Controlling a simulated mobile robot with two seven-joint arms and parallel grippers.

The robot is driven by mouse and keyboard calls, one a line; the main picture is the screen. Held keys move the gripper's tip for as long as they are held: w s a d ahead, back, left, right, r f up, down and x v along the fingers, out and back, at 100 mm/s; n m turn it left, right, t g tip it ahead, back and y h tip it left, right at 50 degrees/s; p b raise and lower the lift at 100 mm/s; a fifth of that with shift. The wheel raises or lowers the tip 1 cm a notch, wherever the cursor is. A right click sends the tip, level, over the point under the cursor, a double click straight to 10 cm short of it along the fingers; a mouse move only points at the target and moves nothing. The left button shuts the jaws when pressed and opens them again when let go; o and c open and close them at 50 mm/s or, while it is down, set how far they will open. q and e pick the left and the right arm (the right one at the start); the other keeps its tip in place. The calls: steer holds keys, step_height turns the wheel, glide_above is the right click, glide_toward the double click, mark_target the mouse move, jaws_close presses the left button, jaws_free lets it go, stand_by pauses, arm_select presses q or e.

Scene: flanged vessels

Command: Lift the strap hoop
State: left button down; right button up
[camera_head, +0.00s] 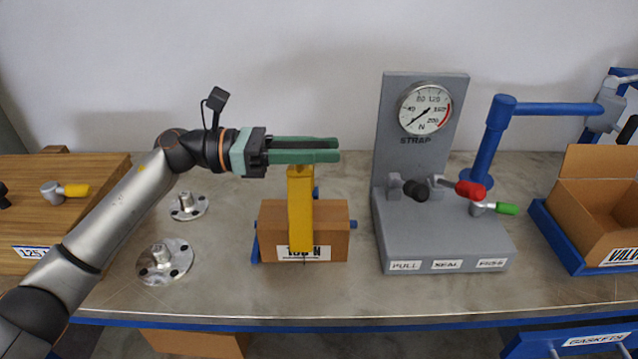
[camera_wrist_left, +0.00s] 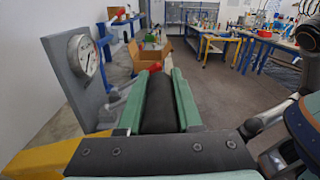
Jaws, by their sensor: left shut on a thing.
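The strap hoop (camera_head: 301,215) is a yellow band standing upright at a cardboard box (camera_head: 333,225) with an "N" label on its front. The band runs down over the box's front and rises above its top. My left gripper (camera_head: 333,150) comes in level from the left, its green fingers at the top of the hoop, and is shut on it. The fingers hide the hoop's top. In the left wrist view the yellow band (camera_wrist_left: 40,157) shows at the lower left, beside the gripper (camera_wrist_left: 164,75). My right gripper is not seen.
A grey strap stand (camera_head: 440,240) with a round gauge (camera_head: 425,109) and red, black and green handles is right of the box. Two metal flanges (camera_head: 165,260) lie to the left. A blue post (camera_head: 487,150) and an open carton (camera_head: 595,210) are at the right.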

arm_select(q)
steer(key=w+r+n, duration=0.3)
steer(key=w+r, duration=0.1)
steer(key=w, duration=0.3)
steer(key=shift+r+p, duration=0.3)
steer(key=shift+p, duration=0.05)
steer(key=shift+w, duration=0.1)
steer(key=c, duration=0.6)
jaws_free()
steer(key=a+b, duration=0.2)
steer(key=a, duration=1)
steer(key=shift+a+b, duration=0.3)
steer(key=shift+b, duration=0.1)
